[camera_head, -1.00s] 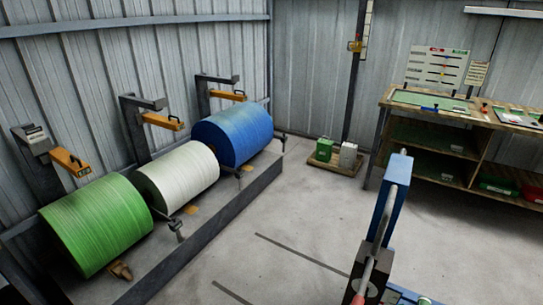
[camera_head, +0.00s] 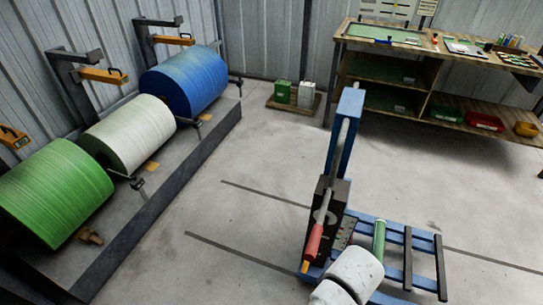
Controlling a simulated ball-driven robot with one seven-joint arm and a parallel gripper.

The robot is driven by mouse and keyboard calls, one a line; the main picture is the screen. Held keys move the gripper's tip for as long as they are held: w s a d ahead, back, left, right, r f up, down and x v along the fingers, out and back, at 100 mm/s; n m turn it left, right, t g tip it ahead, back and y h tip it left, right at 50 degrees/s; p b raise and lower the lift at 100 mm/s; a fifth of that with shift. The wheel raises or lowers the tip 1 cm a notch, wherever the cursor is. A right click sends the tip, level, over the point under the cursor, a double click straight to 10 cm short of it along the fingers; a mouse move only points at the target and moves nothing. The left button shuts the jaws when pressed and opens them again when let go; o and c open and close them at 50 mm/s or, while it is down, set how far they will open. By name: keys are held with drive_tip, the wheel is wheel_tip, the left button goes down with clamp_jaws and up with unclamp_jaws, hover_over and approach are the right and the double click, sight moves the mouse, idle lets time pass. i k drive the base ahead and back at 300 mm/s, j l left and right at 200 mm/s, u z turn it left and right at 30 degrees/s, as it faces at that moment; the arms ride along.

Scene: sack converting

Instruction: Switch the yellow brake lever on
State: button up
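I cannot make out for certain which part is the yellow brake lever. Yellow-orange arms reach out over the rolls: one by the blue roll (camera_head: 173,39), one by the white roll (camera_head: 103,76) and one at the left edge by the green roll (camera_head: 13,137). A blue machine stand (camera_head: 345,135) at lower centre carries a grey shaft with a red grip (camera_head: 313,242) and a small orange-yellow tip (camera_head: 305,267). No gripper fingers show, so my gripper's state is hidden.
Green (camera_head: 55,192), white (camera_head: 128,135) and blue (camera_head: 185,80) rolls lie on a low platform at left. White rounded shapes (camera_head: 355,273) and a green tube (camera_head: 379,240) are by the stand. A workbench (camera_head: 425,88) is at back right. The middle floor is clear.

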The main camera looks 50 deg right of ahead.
sight(304, 267)
drive_tip(key=k+z, duration=0.2)
drive_tip(key=z, duration=0.2)
drive_tip(key=k+l+z, duration=0.15)
drive_tip(key=z, duration=0.3)
drive_tip(key=k+l+z, duration=0.15)
drive_tip(key=z, duration=0.25)
drive_tip(key=u, duration=0.7)
